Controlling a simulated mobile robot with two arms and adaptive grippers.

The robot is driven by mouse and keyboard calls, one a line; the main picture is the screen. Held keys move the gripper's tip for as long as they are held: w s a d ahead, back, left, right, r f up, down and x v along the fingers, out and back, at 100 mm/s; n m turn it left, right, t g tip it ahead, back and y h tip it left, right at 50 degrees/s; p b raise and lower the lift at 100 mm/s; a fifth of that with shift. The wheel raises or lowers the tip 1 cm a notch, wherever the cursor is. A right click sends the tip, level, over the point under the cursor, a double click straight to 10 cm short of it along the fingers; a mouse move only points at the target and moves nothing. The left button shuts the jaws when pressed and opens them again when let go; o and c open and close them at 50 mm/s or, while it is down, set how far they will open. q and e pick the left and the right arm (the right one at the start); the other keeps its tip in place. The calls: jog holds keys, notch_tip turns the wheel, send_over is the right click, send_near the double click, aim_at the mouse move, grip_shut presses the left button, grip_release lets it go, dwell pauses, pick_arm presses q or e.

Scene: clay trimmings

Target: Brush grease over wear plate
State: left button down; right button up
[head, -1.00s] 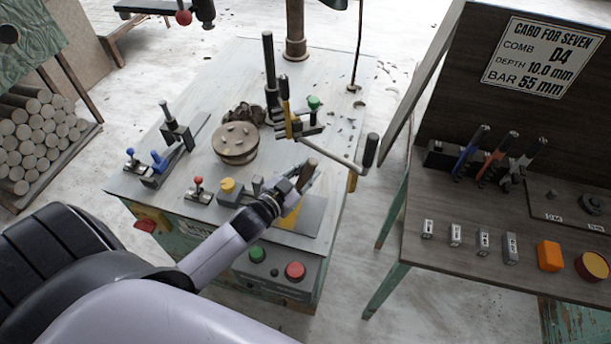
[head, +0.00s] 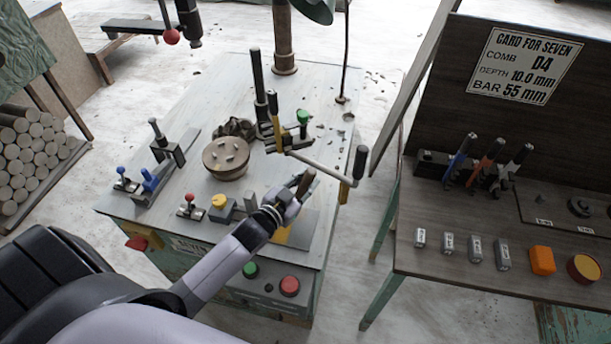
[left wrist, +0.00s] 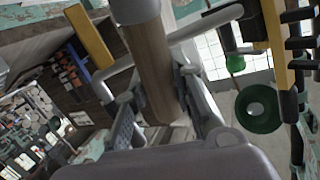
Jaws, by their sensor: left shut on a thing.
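My left gripper (head: 292,196) is above the front right part of the bench, shut on a brown wooden handle (head: 306,184). The handle also shows in the left wrist view (left wrist: 150,62), between the fingers, with a grey cap or collar at its upper end. I see no bristles, so I cannot tell from the pictures whether it is the grease brush. My right gripper is out of view.
A crank bar (head: 325,170) with a dark upright grip crosses just behind the gripper. A round wooden disc (head: 226,158), a yellow-topped knob (head: 221,206) and a red-knobbed lever (head: 189,205) stand left. A second bench (head: 400,258) with tools is at right.

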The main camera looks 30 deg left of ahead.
pick_arm(q)
jog(key=shift+s+d+p, duration=1.25)
jog(key=shift+s+p, duration=0.7)
jog(key=shift+s, duration=3.35)
jog(key=shift+w+a+b, duration=0.2)
jog(key=shift+w+b, duration=0.05)
jog(key=shift+w, duration=1.8)
jog(key=shift+w+a+b, duration=0.25)
jog(key=shift+w, duration=1.75)
jog(key=shift+w+a+b, duration=0.2)
jog(key=shift+w+b, duration=0.05)
jog(key=shift+w, duration=1.8)
jog(key=shift+s+d+p, duration=2.15)
jog(key=shift+s+p, duration=0.3)
jog(key=shift+s, duration=3.3)
jog(key=a+r+b+x, duration=0.1)
jog(key=x, duration=0.7)
jog(key=shift+w+a+r, duration=0.15)
jog(key=shift+w+a, duration=0.05)
jog(key=shift+w, duration=0.15)
